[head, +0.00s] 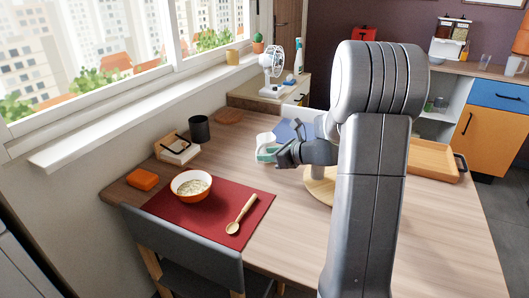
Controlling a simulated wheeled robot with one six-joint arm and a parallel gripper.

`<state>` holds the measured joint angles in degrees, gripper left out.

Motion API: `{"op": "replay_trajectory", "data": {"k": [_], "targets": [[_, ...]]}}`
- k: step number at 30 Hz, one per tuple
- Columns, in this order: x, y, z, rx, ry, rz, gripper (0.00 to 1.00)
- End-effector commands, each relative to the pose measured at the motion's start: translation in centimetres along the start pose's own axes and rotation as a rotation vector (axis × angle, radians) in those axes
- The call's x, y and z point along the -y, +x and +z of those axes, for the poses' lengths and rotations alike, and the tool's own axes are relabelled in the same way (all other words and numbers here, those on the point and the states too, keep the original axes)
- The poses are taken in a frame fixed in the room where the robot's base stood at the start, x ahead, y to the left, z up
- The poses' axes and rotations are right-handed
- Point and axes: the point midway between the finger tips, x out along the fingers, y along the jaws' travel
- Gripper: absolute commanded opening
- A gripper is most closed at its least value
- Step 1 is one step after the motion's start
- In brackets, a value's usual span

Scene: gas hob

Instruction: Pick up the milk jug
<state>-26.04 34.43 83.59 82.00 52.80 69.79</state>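A white jug with a green-blue patch (265,143) stands upright towards the far side of the wooden table; I take it to be the milk jug. My gripper (282,154) is right beside it on its right and overlaps its right edge in the picture. The dark fingers point left towards the jug. I cannot tell whether they touch it or how far apart they are. Part of the jug's right side is hidden by the gripper.
A bowl of food (191,187) and a wooden spoon (240,216) are on a red placemat (212,215). A dark cup (199,129) stands left of the jug. A round wooden board (320,190) and wooden tray (434,158) are to the right. A chair (185,255) is at the front.

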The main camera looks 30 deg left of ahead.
Motion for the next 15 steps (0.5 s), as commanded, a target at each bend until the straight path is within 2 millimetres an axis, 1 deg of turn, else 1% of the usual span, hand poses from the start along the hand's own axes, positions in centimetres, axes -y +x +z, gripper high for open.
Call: {"op": "replay_trajectory", "data": {"k": [4,9,12,15], "targets": [[-0.2,1.6,-0.3,-0.001,-0.001,0.001,0.36],[-0.4,4.2,-0.3,-0.001,-0.001,0.002,0.36],[-0.4,5.0,-0.3,-0.001,0.000,0.000,0.36],[-0.3,5.0,-0.2,-0.001,0.000,-0.001,0.36]]}}
